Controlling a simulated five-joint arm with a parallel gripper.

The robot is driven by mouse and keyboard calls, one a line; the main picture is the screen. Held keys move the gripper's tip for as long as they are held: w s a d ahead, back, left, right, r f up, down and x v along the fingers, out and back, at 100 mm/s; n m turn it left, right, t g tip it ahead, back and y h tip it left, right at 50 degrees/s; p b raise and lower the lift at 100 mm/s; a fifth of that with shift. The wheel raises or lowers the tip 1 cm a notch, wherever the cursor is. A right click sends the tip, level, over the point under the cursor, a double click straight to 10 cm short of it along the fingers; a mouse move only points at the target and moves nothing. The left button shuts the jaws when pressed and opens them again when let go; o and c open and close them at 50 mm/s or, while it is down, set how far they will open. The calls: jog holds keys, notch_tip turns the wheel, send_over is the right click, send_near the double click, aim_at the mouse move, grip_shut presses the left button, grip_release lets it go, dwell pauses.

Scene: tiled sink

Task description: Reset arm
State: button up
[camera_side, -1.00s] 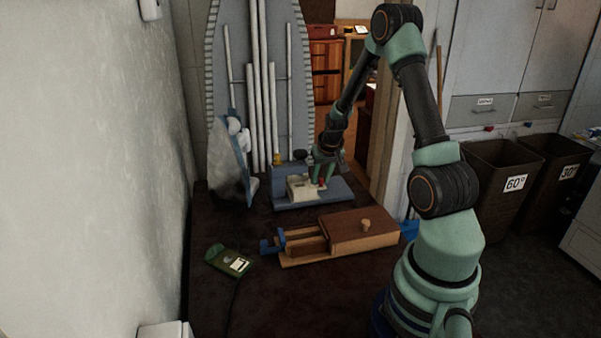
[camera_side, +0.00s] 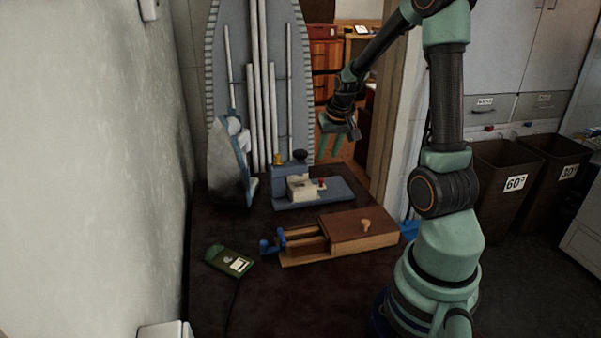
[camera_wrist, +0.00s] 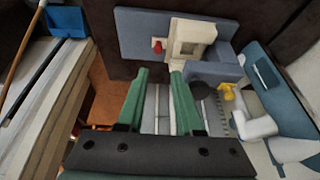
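My gripper (camera_side: 331,142) is raised above and behind the blue-grey device on the dark worktop, apart from it. In the wrist view my gripper's two green fingers (camera_wrist: 160,80) are spread with nothing between them. The blue-grey device (camera_side: 341,193) carries a cream block (camera_side: 300,188), a red part (camera_side: 322,183) and a black knob (camera_side: 300,155). The device's base also shows at the top of the wrist view (camera_wrist: 133,32), with the cream block (camera_wrist: 191,36) on it.
A clothes iron (camera_side: 228,165) stands at the back left before an ironing board (camera_side: 237,60). The front worktop is clear.

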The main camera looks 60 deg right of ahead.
jog(key=shift+s+a+r, duration=0.1)
jog(key=shift+r, duration=0.25)
jog(key=w+a+r+n+t+y, duration=0.15)
jog(key=a+r+n, duration=0.4)
jog(key=a, duration=0.95)
jog(key=s+a+r+n, duration=0.1)
jog(key=s+a+r, duration=0.1)
jog(key=a, duration=0.4)
jog(key=s+a+r+n+y, duration=0.1)
jog(key=s+a+r+n, duration=0.1)
jog(key=a, duration=0.5)
jog(key=shift+s+a+r+t, duration=0.3)
jog(key=shift+s+r+t, duration=0.05)
jog(key=shift+s, duration=0.45)
